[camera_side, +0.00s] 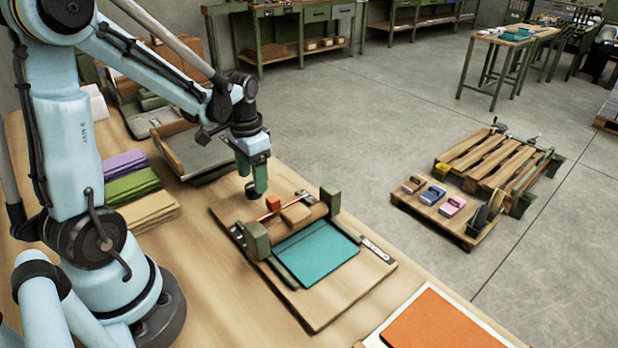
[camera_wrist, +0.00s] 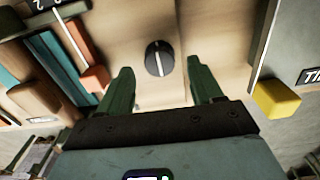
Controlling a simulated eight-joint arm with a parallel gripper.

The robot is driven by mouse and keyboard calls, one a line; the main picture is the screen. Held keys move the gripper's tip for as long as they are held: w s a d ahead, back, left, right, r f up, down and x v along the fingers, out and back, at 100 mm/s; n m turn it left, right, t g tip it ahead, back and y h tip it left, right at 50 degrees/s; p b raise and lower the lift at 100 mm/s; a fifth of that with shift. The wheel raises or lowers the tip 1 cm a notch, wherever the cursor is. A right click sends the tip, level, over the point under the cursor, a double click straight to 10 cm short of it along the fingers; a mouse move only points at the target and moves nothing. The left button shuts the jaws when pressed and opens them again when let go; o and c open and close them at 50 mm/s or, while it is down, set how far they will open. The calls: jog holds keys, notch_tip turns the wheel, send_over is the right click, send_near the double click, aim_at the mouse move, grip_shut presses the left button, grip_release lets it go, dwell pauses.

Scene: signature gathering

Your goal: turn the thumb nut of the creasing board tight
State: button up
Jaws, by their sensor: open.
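The creasing board (camera_side: 340,308) is a wooden board lying on the bench, with a teal sheet (camera_side: 318,251) and green end blocks on it. The thumb nut is a dark round knob with a pale line across its top. It shows in the wrist view (camera_wrist: 159,59), just beyond and between my fingertips. In the side view the dark knob (camera_side: 251,191) is partly hidden by my fingers. My gripper (camera_side: 254,186) points down over it with green fingers apart. In the wrist view my gripper (camera_wrist: 161,76) is open and empty, a finger on each side of the nut's line.
A yellow block (camera_wrist: 277,98) lies right of my fingers in the wrist view. Purple, green and tan stacks (camera_side: 148,211) lie left of the board.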

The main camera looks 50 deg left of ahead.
notch_tip(320, 180, up, 10)
jog(key=shift+r, duration=0.25)
dwell(0.3)
jog(key=s+d+f+t, duration=0.1)
jog(key=s+d+t, duration=0.1)
jog(key=d+t, duration=0.5)
jog(key=shift+d, duration=3.25)
